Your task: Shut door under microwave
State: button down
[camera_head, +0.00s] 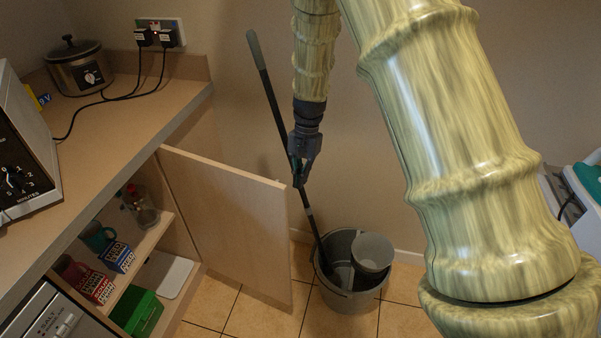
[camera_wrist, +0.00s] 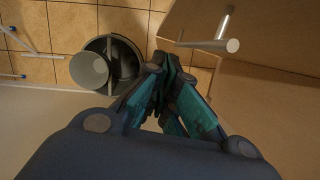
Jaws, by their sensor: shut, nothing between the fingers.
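The wooden cabinet door (camera_head: 230,222) under the counter stands wide open, its inner face toward the head camera. In the wrist view the door (camera_wrist: 270,110) fills the right side, with a metal bar handle (camera_wrist: 212,45) on its outer face. The microwave (camera_head: 22,150) sits on the counter at the left edge, partly cut off. My gripper (camera_head: 299,183) is shut and empty, pointing down near the door's upper free corner, on the handle side. Its fingers (camera_wrist: 167,62) show in the wrist view left of the handle. I cannot tell whether they touch the door.
A grey bucket (camera_head: 325,288) with a long-handled mop (camera_head: 268,95) stands on the tiled floor beyond the door. Boxes (camera_head: 118,257), mugs and a green container (camera_head: 138,314) sit on the cabinet shelves. A slow cooker (camera_head: 80,68) stands at the counter's back.

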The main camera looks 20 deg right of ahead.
jog(key=s+a+f+p, duration=0.1)
jog(key=s+a+f, duration=0.2)
jog(key=s+f, duration=0.1)
jog(key=shift+a+f, duration=0.4)
jog(key=shift+f, duration=0.5)
